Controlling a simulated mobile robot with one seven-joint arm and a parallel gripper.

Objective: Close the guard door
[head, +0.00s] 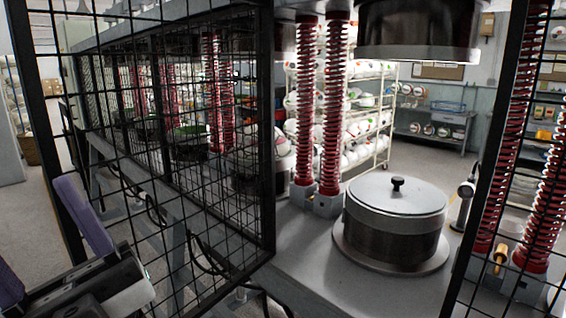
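The guard door (267,130) is a black-framed wire mesh panel filling the left half of the head view. It stands open, angled away from the press opening, with its other upright frame bar at the far left. Through the opening the press shows, with a round lidded dark mould (395,225) on its bed and an upper die (418,30) above. My gripper (38,228) is at the bottom left by the door's left part. Its two purple fingers are apart, with nothing seen between them. Whether it touches the mesh I cannot tell.
Red-spring columns (331,110) stand left of the mould. A black guard frame bar (497,150) stands at the right, with more red springs beyond. Behind are a rack of balls (375,115) and a workbench (435,125). The gap between door and right bar looks clear.

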